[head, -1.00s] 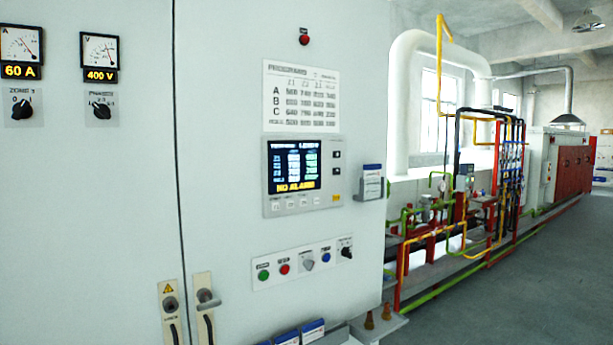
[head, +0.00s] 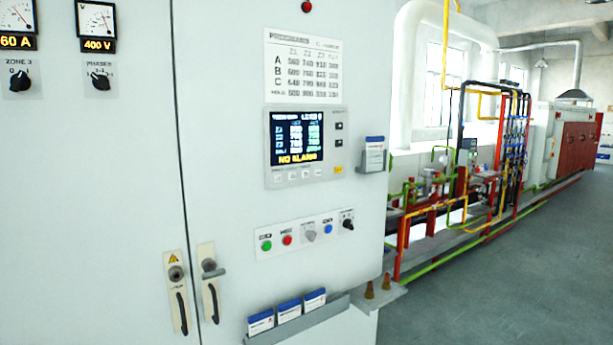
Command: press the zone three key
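A grey controller panel (head: 330,172) with a lit display (head: 297,137) is on the white cabinet door in the head view. The display shows rows of figures and "NO ALARM" in yellow. A row of small pale keys lies under the display. The third key from the left (head: 305,174) is in that row, but the key labels are too small to read surely. My gripper is not in view, and nothing covers the panel.
A program chart (head: 302,66) is above the panel. A small card holder (head: 374,155) sticks out to its right. Below are a strip of buttons and knobs (head: 309,233) and a tray (head: 300,322) with several boxes. Door handles (head: 208,290) are lower left. Grey floor (head: 500,270) is open at right.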

